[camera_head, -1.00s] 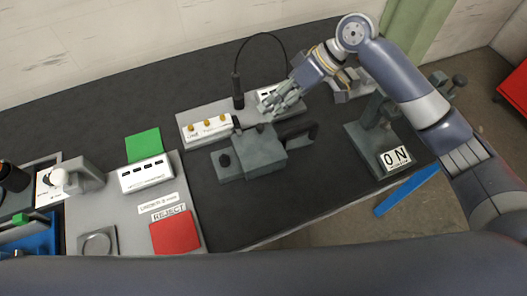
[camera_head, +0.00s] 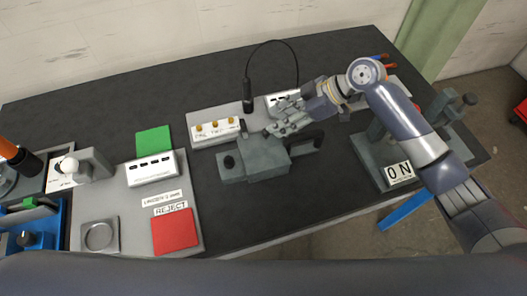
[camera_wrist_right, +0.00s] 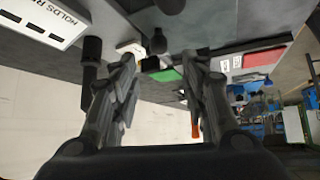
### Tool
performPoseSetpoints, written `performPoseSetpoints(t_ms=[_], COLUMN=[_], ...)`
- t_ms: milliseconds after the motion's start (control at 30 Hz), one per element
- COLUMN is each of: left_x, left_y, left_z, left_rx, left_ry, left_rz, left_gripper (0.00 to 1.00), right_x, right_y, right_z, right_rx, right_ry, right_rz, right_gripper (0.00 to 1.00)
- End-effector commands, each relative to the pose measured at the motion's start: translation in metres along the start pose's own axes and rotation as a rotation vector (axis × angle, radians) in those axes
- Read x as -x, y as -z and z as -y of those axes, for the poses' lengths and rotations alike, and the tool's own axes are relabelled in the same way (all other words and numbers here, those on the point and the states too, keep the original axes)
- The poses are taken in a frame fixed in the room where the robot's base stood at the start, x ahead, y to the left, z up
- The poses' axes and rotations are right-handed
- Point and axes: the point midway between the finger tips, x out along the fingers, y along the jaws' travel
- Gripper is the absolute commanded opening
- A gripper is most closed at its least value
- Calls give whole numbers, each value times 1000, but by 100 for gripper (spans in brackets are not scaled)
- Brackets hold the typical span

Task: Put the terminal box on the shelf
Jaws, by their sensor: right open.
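The likeliest terminal box is the white box with several gold posts (camera_head: 216,129) on a grey plate, left of my right gripper. It stands apart from the fingers. My right gripper (camera_head: 284,128) is open, above or just behind a dark grey clamp-like block (camera_head: 262,158); I cannot tell if it touches it. In the right wrist view, the two fingers (camera_wrist_right: 160,68) are spread with nothing held between them. I cannot make out a shelf with certainty. My left gripper is out of view.
A black upright handle with a cable (camera_head: 247,96) stands behind the block. A white slotted box (camera_head: 150,170), green pad (camera_head: 153,141) and red pad (camera_head: 174,231) lie left. A grey stand (camera_head: 389,160) with an "ON" plate is right. Dark table is clear at back left.

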Motion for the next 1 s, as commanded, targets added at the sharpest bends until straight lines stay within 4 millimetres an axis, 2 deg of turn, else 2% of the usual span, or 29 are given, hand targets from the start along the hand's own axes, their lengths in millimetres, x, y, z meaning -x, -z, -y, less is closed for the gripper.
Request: performPoseSetpoints(t_ms=[133,300,433,733,900,933,1000], left_x=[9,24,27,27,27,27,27], left_y=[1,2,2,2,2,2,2], left_z=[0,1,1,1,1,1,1], left_rx=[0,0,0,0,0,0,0], left_ry=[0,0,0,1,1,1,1], left_rz=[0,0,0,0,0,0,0], left_gripper=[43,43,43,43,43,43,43], right_x=[-10,-33,-49,-54,-54,-54,-54], right_y=[-1,-6,-7,-9,-9,-9,-9], right_z=[0,0,0,0,0,0,0], right_rx=[-3,-4,-3,-1,-1,-1,-1], right_ry=[2,2,2,0,0,0,0], right_rz=[1,1,0,2,2,1,1], right_gripper=[42,42,42,42,3,0,0])
